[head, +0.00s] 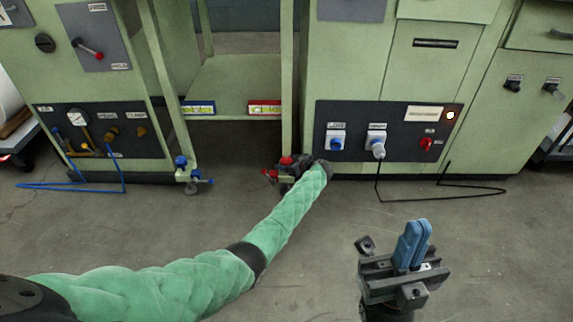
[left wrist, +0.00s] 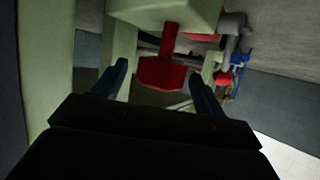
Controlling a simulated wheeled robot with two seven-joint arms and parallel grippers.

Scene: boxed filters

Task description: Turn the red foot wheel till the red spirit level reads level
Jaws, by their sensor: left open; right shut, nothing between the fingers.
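The red spirit level (head: 265,107) is on the low green shelf edge; its bubble is too small to read. The red foot wheel (head: 270,176) is below it, low at the frame's leg, partly hidden by my left gripper (head: 292,173). In the left wrist view a red wheel part (left wrist: 160,74) sits between my two open dark fingers, with no clear contact visible. My right gripper (head: 412,243) is shut and empty, held at the lower right, away from the machines.
A blue spirit level (head: 198,107) and a blue-handled foot (head: 183,162) are to the left. Green cabinets stand on both sides. A control panel (head: 380,131) with a black cable (head: 440,199) is at right, a blue hose (head: 70,187) at left. The front floor is clear.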

